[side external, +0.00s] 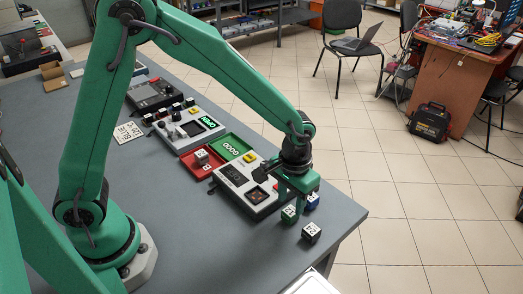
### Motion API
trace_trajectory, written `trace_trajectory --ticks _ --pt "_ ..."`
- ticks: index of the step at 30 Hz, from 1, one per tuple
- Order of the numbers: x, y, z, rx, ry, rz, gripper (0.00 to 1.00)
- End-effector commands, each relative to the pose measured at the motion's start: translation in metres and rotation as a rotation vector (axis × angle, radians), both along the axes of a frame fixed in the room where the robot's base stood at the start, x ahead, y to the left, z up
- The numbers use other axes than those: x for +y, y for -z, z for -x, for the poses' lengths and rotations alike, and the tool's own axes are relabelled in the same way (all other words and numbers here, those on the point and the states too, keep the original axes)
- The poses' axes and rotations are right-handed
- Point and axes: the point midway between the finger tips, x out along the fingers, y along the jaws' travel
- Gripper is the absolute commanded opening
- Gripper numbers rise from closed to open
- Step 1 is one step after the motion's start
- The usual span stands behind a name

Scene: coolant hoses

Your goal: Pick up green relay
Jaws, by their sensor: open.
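The green relay (289,214) is a small cube with a pale marked top. It stands on the table (215,245) near its right end. My gripper (296,197) points down directly above or around the green relay, with its green fingers apart. I cannot tell from this view whether the fingers straddle the relay or stay just above it. No relay shows held in the jaws.
A black relay (311,232) stands just in front of the green one. A blue relay (312,200) is close behind my gripper. A grey tester (240,185), a red tray (196,166) and a green tray (232,147) lie to the left. The table's front middle is clear.

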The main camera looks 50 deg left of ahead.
Motion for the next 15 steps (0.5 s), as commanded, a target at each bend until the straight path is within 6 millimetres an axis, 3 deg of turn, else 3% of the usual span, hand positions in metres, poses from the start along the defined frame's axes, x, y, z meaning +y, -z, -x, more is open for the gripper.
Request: trace_trajectory --ticks 9,15 --pt "-0.002 0.035 0.0 0.002 0.0 -0.001 0.42" --pt "-0.002 0.044 0.0 -0.001 0.0 0.0 0.42"
